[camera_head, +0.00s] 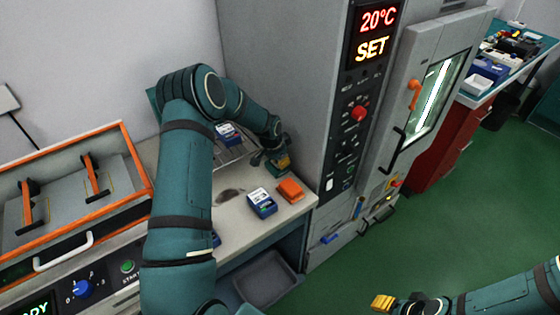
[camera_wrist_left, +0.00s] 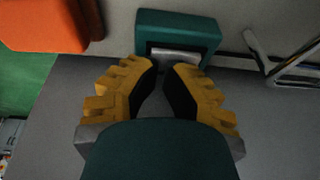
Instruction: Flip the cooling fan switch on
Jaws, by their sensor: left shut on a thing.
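The tall grey cabinet's black control panel (camera_head: 351,125) has a red knob (camera_head: 359,113), small controls and a pale rocker switch (camera_head: 329,185) low down. The labels are too small to read, so I cannot tell which is the cooling fan switch. My left gripper (camera_head: 281,162) is low over the counter, left of that panel. In the left wrist view its yellow fingers (camera_wrist_left: 166,70) are shut on a teal block (camera_wrist_left: 205,31) with a pale metal face; the exact contact is partly hidden. My right gripper (camera_head: 384,302) is at the bottom, away from the panel; its jaw gap is unclear.
An orange block (camera_head: 290,191) and a blue labelled module (camera_head: 262,203) lie on the counter (camera_head: 237,222). A wire rack (camera_head: 232,153) with another blue module (camera_head: 228,133) stands behind. The cabinet door (camera_head: 428,85) has an orange handle. Green floor (camera_head: 460,220) is clear at right.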

